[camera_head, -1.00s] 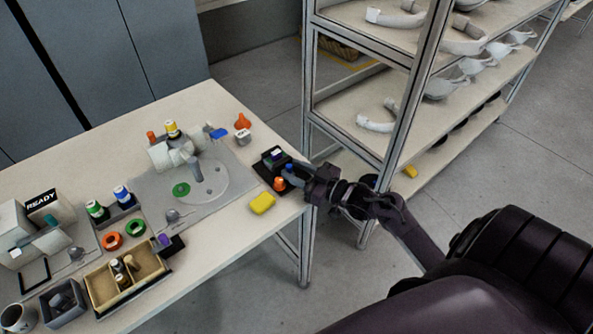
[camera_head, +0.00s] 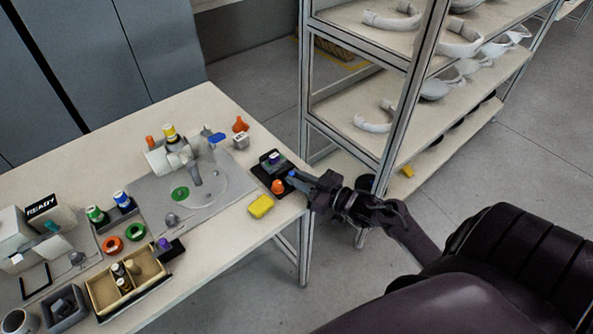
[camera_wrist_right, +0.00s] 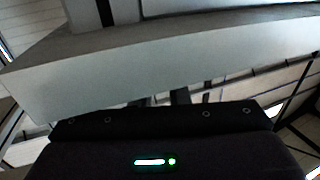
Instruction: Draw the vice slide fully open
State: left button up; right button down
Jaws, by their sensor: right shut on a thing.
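The vice is a small dark block (camera_head: 264,171) at the right edge of the table in the head view, with a grey and purple piece on top. A small blue part (camera_head: 291,174), which looks like the slide's handle, shows at the vice's right side. My right gripper (camera_head: 298,179) is shut on this blue part at the table edge and hides much of it. In the right wrist view the pale table edge (camera_wrist_right: 160,75) fills much of the picture, and the grip itself is not clear. My left gripper is not in view.
An orange knob (camera_head: 278,187) and a yellow block (camera_head: 261,206) are close to the vice. A grey plate (camera_head: 150,205) with a fixture lies to the left. Open floor lies right of the table.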

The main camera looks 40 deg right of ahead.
jog(key=c, duration=1.4)
grip_release()
jog(key=shift+s, duration=0.2)
jog(key=shift+d, duration=0.1)
jog(key=shift+s+d+f, duration=0.1)
jog(key=shift+s+f, duration=0.05)
jog(key=shift+s, duration=0.2)
jog(key=b+v, duration=0.1)
jog(key=v, duration=0.6)
